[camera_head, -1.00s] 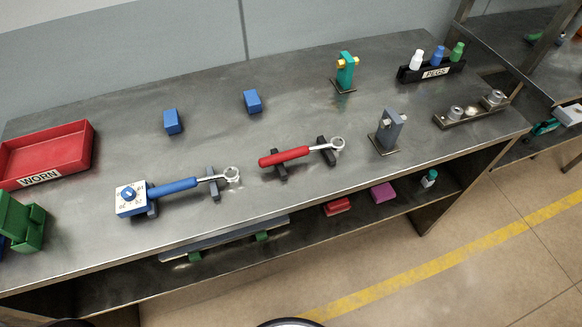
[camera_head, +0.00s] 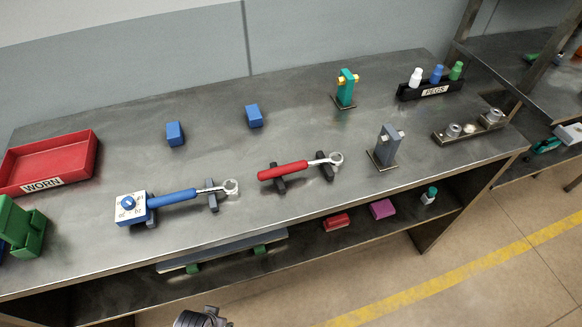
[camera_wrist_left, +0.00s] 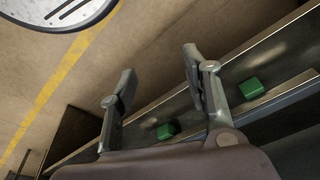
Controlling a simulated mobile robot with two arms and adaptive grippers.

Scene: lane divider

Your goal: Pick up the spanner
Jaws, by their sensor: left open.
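Two spanner-like tools with ring ends lie on the metal bench. The red-handled spanner (camera_head: 285,171) rests across two dark supports near the bench middle. The blue-handled spanner (camera_head: 175,198) lies to its left, its ring end on a grey support and its handle end at a white-and-blue block (camera_head: 130,208). My left gripper (camera_head: 203,319) shows only in part at the bottom edge of the head view, in front of the bench and apart from both tools. In the left wrist view my left gripper (camera_wrist_left: 158,82) is open and empty. My right gripper is not in view.
A red WORN tray (camera_head: 60,162) and a green bin (camera_head: 22,230) stand left. Blue blocks (camera_head: 254,116), a teal post (camera_head: 346,90), a grey post (camera_head: 386,146) and a PEGS rack (camera_head: 432,90) stand behind or right. A lower shelf holds a grey bar (camera_head: 220,250).

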